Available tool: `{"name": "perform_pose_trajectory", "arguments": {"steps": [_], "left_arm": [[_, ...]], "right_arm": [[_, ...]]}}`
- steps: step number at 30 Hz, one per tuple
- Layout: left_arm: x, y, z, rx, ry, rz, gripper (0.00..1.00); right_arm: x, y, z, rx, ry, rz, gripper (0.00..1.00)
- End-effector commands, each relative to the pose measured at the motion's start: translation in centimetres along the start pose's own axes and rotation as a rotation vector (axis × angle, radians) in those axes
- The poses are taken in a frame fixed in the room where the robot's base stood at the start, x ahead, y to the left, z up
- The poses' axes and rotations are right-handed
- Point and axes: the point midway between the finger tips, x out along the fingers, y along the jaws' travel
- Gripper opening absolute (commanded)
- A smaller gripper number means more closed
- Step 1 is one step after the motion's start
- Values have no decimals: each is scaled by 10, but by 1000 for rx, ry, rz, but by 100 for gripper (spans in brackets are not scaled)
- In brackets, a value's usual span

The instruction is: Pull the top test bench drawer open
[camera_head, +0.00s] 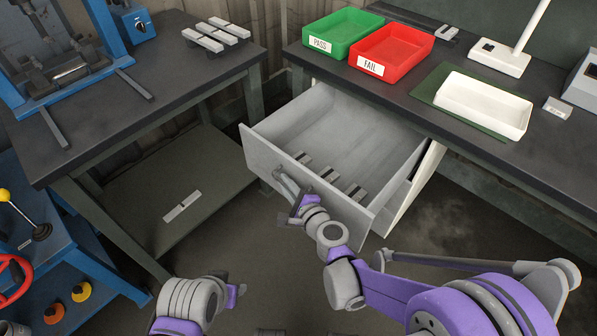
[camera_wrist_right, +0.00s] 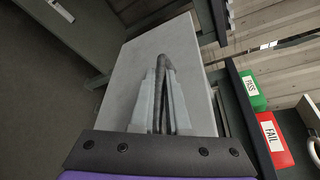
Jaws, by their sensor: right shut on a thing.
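The top test bench drawer (camera_head: 262,152) is pulled well out from under the right-hand bench, and its inside shows in the head view. Several small dark and light pieces (camera_head: 352,193) lie on its floor. My right gripper (camera_head: 289,194) is shut on the drawer's bar handle (camera_head: 281,180) at the front panel. In the right wrist view the handle (camera_wrist_right: 161,68) stands between the two fingers, against the pale drawer front (camera_wrist_right: 195,75). My left gripper (camera_head: 238,288) is low in the head view, away from the drawer; its finger opening cannot be made out.
On the test bench (camera_head: 420,120) are a green PASS tray (camera_head: 343,30), a red FAIL tray (camera_head: 392,53) and a white tray (camera_head: 483,103). A dark workbench (camera_head: 190,70) with a blue press stands at left. Floor below the drawer front is clear.

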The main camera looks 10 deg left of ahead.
Motion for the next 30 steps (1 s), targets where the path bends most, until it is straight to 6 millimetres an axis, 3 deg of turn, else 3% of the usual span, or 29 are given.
{"name": "perform_pose_trajectory", "arguments": {"steps": [9,23,24,28,30], "left_arm": [[0,0,0,0,0,0,50],[0,0,0,0,0,0,50],[0,0,0,0,0,0,50],[0,0,0,0,0,0,50],[0,0,0,0,0,0,50]], "right_arm": [[-10,17,24,0,0,0,0],[-11,19,26,0,1,-1,0],[-10,19,26,0,1,-1,21],[-10,19,26,0,1,0,44],[-10,19,26,0,1,0,44]]}}
